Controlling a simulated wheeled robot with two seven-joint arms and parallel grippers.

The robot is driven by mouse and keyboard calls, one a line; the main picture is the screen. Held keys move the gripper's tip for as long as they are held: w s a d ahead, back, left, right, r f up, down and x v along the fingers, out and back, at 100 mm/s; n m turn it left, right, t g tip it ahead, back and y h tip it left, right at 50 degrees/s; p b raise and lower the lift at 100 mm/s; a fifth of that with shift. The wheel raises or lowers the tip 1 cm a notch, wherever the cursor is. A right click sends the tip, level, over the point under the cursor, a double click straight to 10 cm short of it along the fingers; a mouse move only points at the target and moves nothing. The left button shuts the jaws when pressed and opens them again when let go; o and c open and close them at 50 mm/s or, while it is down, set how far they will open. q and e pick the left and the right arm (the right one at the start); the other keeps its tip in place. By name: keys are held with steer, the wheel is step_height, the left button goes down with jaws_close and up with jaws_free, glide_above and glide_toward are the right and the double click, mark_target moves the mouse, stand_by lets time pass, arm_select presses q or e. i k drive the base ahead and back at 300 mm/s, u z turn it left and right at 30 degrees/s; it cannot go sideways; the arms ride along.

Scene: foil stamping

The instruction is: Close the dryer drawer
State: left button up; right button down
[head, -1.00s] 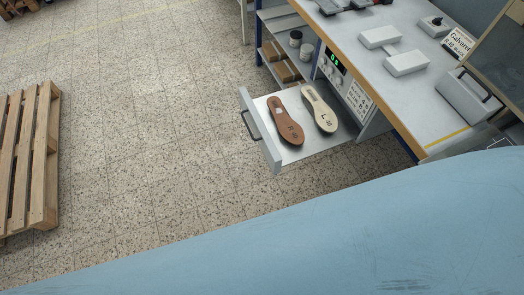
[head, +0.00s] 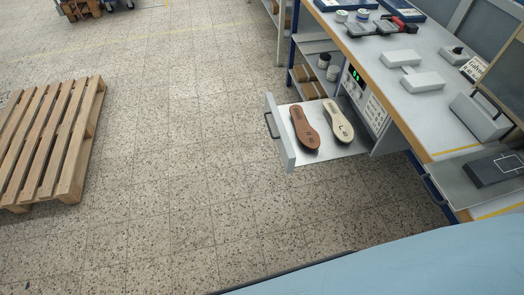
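The dryer drawer (head: 348,149) is pulled out from the dryer (head: 367,98) under the workbench. Its grey front panel (head: 281,136) faces left and carries a dark bar handle (head: 270,125). A brown sole (head: 305,128) and a cream sole (head: 339,121) lie side by side in the drawer. Neither of my grippers shows in the head view. Nothing touches the drawer handle.
The workbench (head: 431,113) runs along the right, with white blocks (head: 424,80) and a grey box (head: 481,117) on it. A wooden pallet (head: 48,140) lies on the floor at left. The tiled floor left of the drawer is clear. A large blue surface (head: 420,268) fills the lower right.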

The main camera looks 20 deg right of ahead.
mark_target(294, 154)
steer(key=u, duration=1.15)
steer(key=i, duration=1)
steer(key=z, duration=2.45)
